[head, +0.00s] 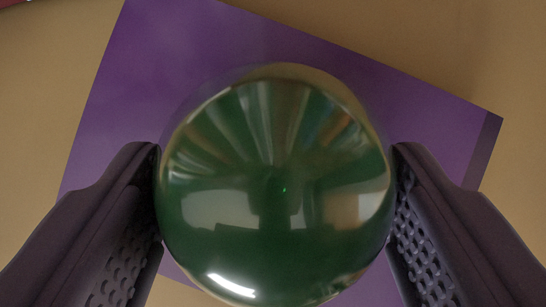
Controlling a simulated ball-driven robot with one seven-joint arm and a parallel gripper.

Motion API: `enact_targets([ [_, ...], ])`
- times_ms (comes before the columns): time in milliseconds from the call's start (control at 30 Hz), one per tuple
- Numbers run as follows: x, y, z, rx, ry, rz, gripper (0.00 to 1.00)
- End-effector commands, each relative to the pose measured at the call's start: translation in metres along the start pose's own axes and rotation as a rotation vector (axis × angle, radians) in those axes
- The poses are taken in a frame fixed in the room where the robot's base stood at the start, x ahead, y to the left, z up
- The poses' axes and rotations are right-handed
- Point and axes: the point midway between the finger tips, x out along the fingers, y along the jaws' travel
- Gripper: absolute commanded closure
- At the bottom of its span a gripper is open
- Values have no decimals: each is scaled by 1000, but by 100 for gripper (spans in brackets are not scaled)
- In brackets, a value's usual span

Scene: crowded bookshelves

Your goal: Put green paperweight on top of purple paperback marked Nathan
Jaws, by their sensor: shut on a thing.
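The green paperweight (275,200), a shiny glass-like dome, fills the middle of the head view. My gripper (275,190) is shut on it, with one dark finger at its left side and the other at its right. Behind the paperweight, a purple paperback (140,80) lies flat and turned at an angle. The paperweight covers the middle of the book, and I see no name on the part that shows. I cannot tell whether the paperweight touches the book or is held above it.
The book lies on a plain tan surface (490,50), which is bare at the right and left. A small piece of something red (10,3) shows at the top left corner.

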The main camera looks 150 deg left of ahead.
Motion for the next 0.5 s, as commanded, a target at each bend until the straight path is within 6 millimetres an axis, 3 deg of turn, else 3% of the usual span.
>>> enact_targets([
  [367, 4, 0, 3, 1, 3, -1, 70],
  [400, 4, 0, 3, 0, 2, -1, 22],
  [500, 4, 0, 2, 0, 2, -1, 1],
])
